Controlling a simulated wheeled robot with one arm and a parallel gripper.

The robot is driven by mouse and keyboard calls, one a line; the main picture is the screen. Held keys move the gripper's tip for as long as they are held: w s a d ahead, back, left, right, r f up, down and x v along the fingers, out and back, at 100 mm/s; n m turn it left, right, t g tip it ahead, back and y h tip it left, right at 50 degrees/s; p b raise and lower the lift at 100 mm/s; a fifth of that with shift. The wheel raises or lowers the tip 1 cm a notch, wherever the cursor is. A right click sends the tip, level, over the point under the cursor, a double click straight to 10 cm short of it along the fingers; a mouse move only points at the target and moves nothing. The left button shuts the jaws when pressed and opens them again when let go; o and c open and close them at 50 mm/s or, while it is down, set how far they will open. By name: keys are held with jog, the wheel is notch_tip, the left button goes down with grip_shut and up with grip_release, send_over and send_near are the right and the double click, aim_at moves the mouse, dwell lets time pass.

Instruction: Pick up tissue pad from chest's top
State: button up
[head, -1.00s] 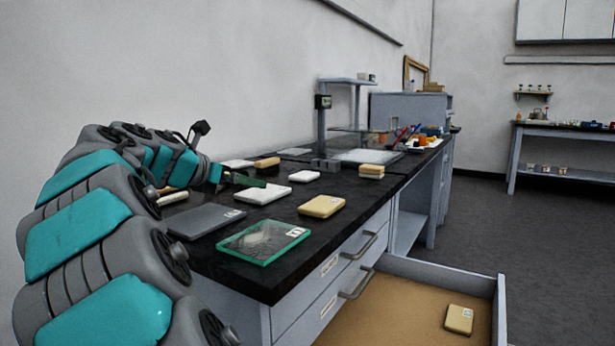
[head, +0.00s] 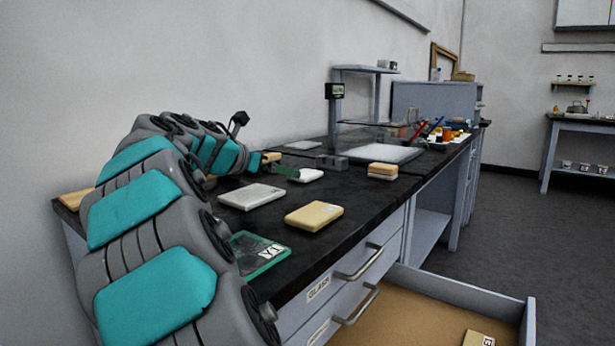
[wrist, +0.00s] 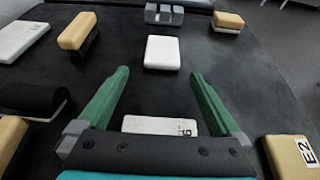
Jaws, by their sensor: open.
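A small plain white pad (head: 311,175), which looks like the tissue pad, lies flat on the dark top of the drawer chest (head: 345,215). In the wrist view the white pad (wrist: 162,52) lies just beyond the fingertips, roughly centred between them. My gripper (head: 291,173) has its green fingers low over the top, close to this pad. In the wrist view my gripper (wrist: 160,72) is open with nothing between its fingertips. A second white pad with a printed label (wrist: 160,125) is partly hidden by the gripper body.
A tan block (head: 314,215) lies near the front edge, with a labelled glass plate (head: 258,253) nearer. An open drawer (head: 420,325) juts out in front.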

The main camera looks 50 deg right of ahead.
aim_at(291, 184)
jog(key=x, duration=0.5)
jog(key=shift+s+d+f, duration=0.1)
jog(key=shift+s+f, duration=0.15)
jog(key=c, duration=1.2)
jog(key=shift+r, duration=0.1)
